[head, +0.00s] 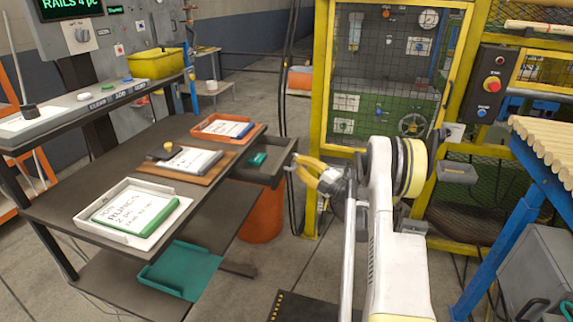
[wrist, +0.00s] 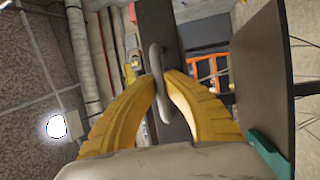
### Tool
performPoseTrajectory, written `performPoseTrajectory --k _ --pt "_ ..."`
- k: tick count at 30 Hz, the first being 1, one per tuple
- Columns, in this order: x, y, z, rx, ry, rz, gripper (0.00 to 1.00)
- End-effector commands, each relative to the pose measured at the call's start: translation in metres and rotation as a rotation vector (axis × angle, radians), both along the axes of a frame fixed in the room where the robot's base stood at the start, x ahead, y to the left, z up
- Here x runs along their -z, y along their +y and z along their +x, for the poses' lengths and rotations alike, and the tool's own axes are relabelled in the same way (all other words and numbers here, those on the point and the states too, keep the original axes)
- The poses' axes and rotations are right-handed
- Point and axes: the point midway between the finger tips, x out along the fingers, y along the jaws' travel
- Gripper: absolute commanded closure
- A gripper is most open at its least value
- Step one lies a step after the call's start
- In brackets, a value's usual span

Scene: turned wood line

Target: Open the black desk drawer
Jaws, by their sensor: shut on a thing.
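The black desk drawer (head: 272,173) sticks out from the right side of the dark desk (head: 130,155), its inside showing from above in the head view. A small teal item (head: 258,159) lies in it. My gripper (head: 295,165) has its yellow fingers at the drawer's outer front. In the wrist view, the fingers (wrist: 160,82) are shut on a grey bar handle (wrist: 156,62), one finger on each side. The handle sits on the dark drawer front (wrist: 171,18). The inner ends of the handle's mounts are partly hidden by the fingers.
On the desk are a white tray (head: 88,222) with a green-edged pad, a clipboard (head: 194,161) and an orange tray (head: 206,137). An orange bin (head: 262,220) stands below the drawer. A yellow-framed cage (head: 318,110) rises behind my gripper. Open floor lies in front of the desk.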

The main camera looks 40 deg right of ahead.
Motion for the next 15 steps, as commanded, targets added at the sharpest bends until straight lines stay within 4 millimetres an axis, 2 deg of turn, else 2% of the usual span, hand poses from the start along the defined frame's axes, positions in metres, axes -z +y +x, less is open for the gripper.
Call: performPoseTrajectory --k 4,15 --pt "-0.0011 -0.0071 -0.0067 0.004 -0.001 0.002 1.0" --pt "-0.0014 -0.0082 -0.0078 0.005 -0.001 0.002 1.0"
